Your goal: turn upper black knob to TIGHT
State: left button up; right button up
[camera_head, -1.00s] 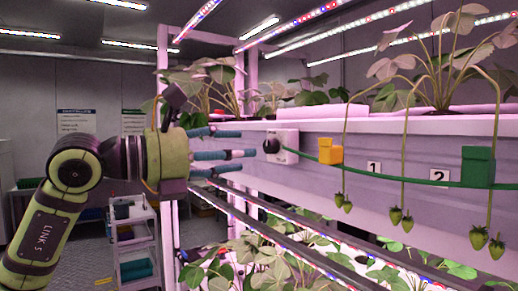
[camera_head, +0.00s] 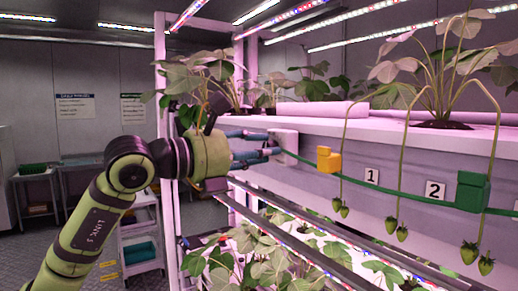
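The white mounting box (camera_head: 288,141) of the black knob is fixed to the left end of the rack's upper white beam. The black knob itself is hidden behind my fingers. My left gripper (camera_head: 271,144) comes in from the left, with its blue fingers reaching up to the front of the box, around where the knob sits. Whether the fingers press on the knob cannot be told. No TIGHT marking can be read. My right gripper is not in view.
A green line (camera_head: 400,191) runs from the box past a yellow block (camera_head: 328,160) and a green block (camera_head: 472,191). Number cards 1 (camera_head: 371,176) and 2 (camera_head: 435,189) are on the beam. Strawberries (camera_head: 469,252) hang in front. Plants stand above and below.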

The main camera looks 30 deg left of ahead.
pick_arm(q)
grip_shut()
jog(key=shift+m, duration=0.3)
jog(key=m, duration=1.8)
jog(key=shift+b, duration=0.35)
jog(key=shift+m, duration=0.3)
